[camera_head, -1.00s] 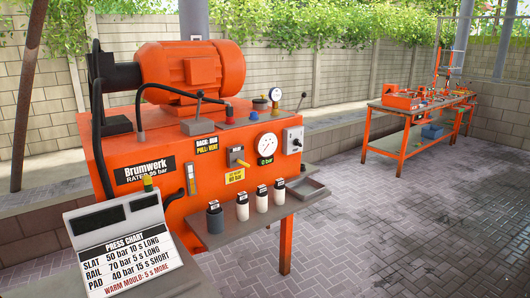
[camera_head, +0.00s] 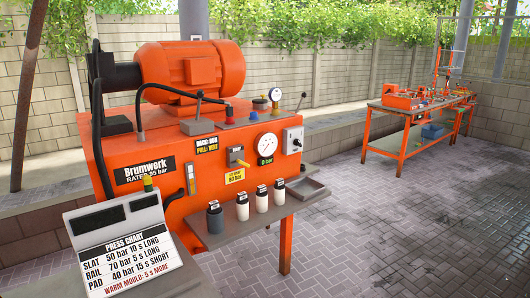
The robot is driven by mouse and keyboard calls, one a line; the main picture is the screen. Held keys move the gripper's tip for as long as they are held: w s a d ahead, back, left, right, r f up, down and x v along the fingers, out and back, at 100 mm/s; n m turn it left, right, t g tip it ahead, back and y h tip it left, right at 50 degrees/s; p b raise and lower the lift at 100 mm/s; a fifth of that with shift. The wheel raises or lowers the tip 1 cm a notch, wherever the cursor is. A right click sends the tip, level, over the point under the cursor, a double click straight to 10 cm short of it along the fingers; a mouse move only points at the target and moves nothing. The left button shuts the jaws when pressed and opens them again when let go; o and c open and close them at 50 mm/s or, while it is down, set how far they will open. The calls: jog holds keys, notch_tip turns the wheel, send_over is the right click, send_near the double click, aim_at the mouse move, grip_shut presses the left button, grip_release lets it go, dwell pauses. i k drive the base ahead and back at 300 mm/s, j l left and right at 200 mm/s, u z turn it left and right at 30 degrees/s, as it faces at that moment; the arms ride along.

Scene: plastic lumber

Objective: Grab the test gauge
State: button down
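A small round gauge (camera_head: 275,96) with a white face stands upright on the top of the orange press unit, near its right end. A larger white dial gauge (camera_head: 267,148) marked "bar" is set in the front panel below it. No label shows which of the two is the test gauge. My gripper is not in view.
The orange Brumwerk unit (camera_head: 130,154) carries a big motor (camera_head: 190,77), levers and knobs. Several small canisters stand on its front shelf (camera_head: 225,236), beside a small grey tray (camera_head: 305,189). A press chart (camera_head: 126,253) stands front left. Paved floor is clear at right, before an orange workbench (camera_head: 402,145).

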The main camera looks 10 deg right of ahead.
aim_at(275, 94)
jog(key=z, duration=0.15)
jog(key=l+z, duration=0.15)
jog(key=l, duration=0.2)
jog(key=i+l+z, duration=0.2)
jog(key=l, duration=0.15)
jog(key=i+l, duration=0.75)
jog(key=i, duration=0.25)
jog(key=i+l+z, duration=0.1)
jog(key=i+l, duration=0.3)
jog(key=i+u, duration=0.2)
jog(key=i, duration=0.35)
jog(key=i+l+u, duration=0.15)
jog(key=i, duration=0.35)
jog(key=i+l+u, duration=0.2)
jog(key=i, duration=0.3)
jog(key=i+u, duration=0.2)
jog(key=u, duration=0.2)
jog(key=i+l+u, duration=0.15)
jog(key=u, duration=0.3)
jog(key=i+l+u, duration=0.2)
jog(key=u, duration=0.2)
jog(key=i+l+u, duration=0.2)
jog(key=u, duration=0.25)
